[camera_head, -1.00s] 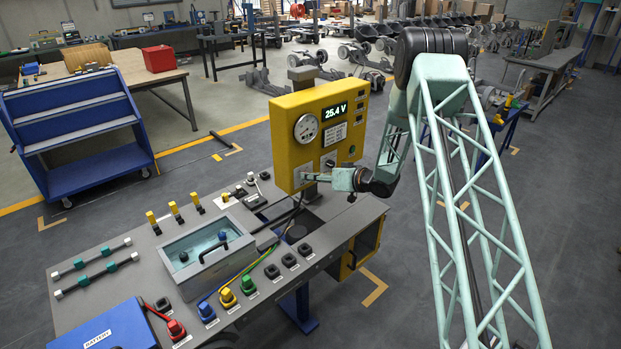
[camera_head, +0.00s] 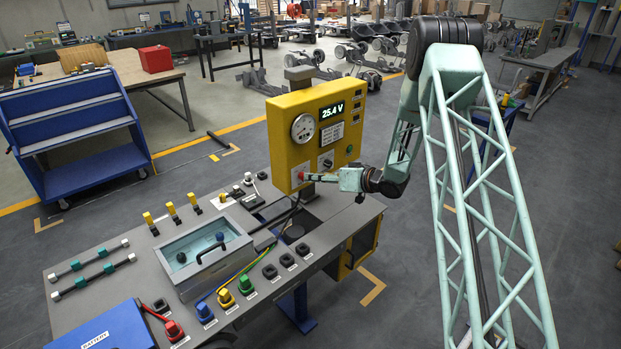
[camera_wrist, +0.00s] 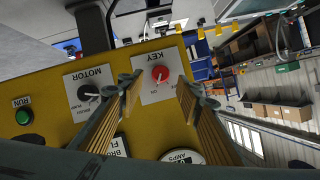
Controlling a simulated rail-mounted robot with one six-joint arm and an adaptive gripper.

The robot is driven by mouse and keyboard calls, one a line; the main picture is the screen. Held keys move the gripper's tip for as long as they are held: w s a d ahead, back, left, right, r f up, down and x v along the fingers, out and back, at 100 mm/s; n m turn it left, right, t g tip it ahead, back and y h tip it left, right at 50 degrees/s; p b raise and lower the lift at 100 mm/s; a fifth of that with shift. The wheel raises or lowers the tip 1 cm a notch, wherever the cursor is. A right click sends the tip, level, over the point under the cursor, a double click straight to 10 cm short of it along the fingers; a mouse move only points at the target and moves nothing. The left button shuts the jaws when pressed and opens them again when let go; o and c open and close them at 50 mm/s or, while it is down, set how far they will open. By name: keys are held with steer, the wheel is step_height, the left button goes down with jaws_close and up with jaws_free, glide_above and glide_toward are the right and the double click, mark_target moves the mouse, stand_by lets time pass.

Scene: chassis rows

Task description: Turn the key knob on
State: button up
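The red key knob (camera_wrist: 160,73) sits on a white plate labelled KEY (camera_wrist: 152,91) on the yellow control box. In the head view it is a small red spot (camera_head: 301,175) on the box's front. My gripper (camera_wrist: 158,82) points at it in the wrist view. Its two ribbed fingers are spread, one on each side of the knob, with nothing held between them. In the head view my gripper (camera_head: 311,178) is just right of the knob, close to the panel. I cannot tell which position the knob's pointer marks.
The MOTOR knob (camera_wrist: 88,92) and green RUN button (camera_wrist: 24,117) are beside the key plate. The yellow box (camera_head: 285,160) also carries a round gauge (camera_head: 303,128) and a display (camera_head: 332,110) reading 25.4 V. Colored plugs and cables crowd the grey bench (camera_head: 150,248) below.

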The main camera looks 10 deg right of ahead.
steer(key=v, duration=0.7)
steer(key=shift+s+d, duration=0.2)
steer(key=shift+r, duration=0.15)
steer(key=s+d+r+h+b, duration=0.1)
steer(key=d+r+h, duration=0.15)
steer(key=r, duration=0.65)
steer(key=s+d+r+h, duration=0.15)
steer(key=r+h, duration=0.25)
steer(key=r, duration=0.5)
steer(key=s+d+r+m+g+h+b, duration=0.15)
steer(key=s+r+h, duration=0.25)
steer(key=s+r, duration=0.9)
steer(key=s+a+g, duration=0.1)
steer(key=s+a, duration=0.3)
steer(key=s, duration=1.3)
steer(key=s+a+m+g+y+b, duration=0.1)
steer(key=s+a, duration=0.3)
steer(key=s, duration=1.3)
steer(key=s+a+g+y+b, duration=0.1)
steer(key=s+a+g, duration=0.2)
steer(key=s, duration=1.4)
steer(key=shift+a+f, duration=0.25)
steer(key=shift+a, duration=0.75)
